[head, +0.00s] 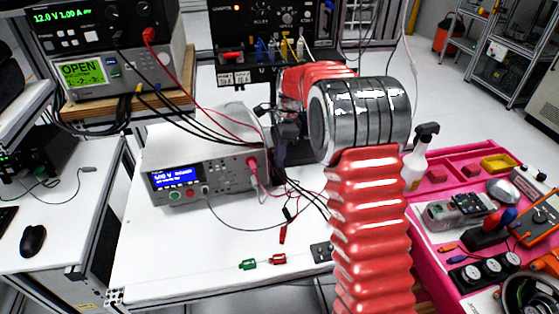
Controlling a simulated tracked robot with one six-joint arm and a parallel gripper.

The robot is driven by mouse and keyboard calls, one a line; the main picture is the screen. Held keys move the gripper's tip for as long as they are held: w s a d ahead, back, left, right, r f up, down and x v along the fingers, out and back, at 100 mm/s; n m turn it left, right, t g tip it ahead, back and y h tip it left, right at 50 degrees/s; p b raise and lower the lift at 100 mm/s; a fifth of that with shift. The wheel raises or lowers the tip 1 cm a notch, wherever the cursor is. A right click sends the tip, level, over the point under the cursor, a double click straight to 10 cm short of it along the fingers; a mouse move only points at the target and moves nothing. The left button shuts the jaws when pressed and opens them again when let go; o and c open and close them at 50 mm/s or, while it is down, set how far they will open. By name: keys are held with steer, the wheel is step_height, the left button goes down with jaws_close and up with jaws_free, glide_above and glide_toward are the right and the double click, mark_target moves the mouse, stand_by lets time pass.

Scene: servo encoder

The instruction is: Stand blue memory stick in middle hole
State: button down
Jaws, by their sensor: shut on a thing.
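My gripper (287,132) is a small dark shape left of my grey wrist joint, in front of the back panel and above the white table. It is shut, and what it holds is too small and dark to make out clearly. I see no blue memory stick lying on the table. A green stick (248,264) and a red stick (278,259) lie at the table's front. A small dark block with holes (321,252) sits right of them, partly hidden by my red arm. Its middle hole cannot be told apart clearly.
A bench meter (207,175) stands on the white table (160,262), left of my gripper, with black and red leads trailing right. A red clip (283,233) lies behind the sticks. A pink tray (428,262) with tools is at the right. The table's front left is clear.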

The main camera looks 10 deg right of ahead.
steer(key=shift+f, duration=0.75)
steer(key=shift+f, duration=0.1)
steer(key=c, duration=1.9)
jaws_free()
step_height(320, 180, up, 8)
steer(key=d, duration=0.1)
steer(key=shift+f, duration=0.15)
